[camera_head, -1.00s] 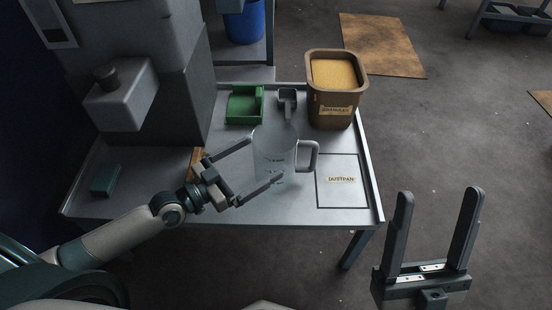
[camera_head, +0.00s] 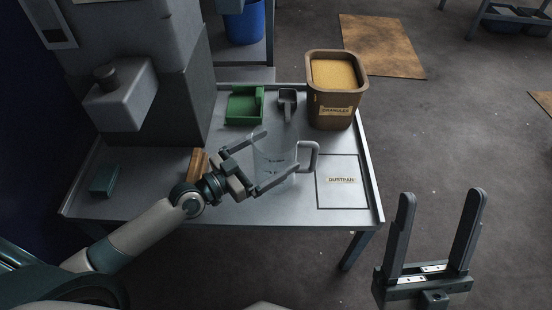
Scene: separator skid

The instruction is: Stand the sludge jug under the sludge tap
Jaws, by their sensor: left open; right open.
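A clear jug (camera_head: 273,146) with a pale handle (camera_head: 308,157) on its right side stands upright on the grey bench. My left gripper (camera_head: 281,152) is open, its two fingers on either side of the jug's body; I cannot tell whether they touch it. The fingers cover part of the jug. My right gripper (camera_head: 440,195) is open and empty, in front of the floor to the right of the bench. I cannot make out a sludge tap for certain; a grey box with a dark knob (camera_head: 122,105) juts from the machine at the left.
The bench (camera_head: 240,215) also holds a brown tub of granules (camera_head: 332,115), a green tray (camera_head: 243,106), a grey scoop (camera_head: 287,103), a brown block (camera_head: 198,163) and a teal block (camera_head: 104,179). An outlined dustpan spot (camera_head: 340,196) right of the jug is empty.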

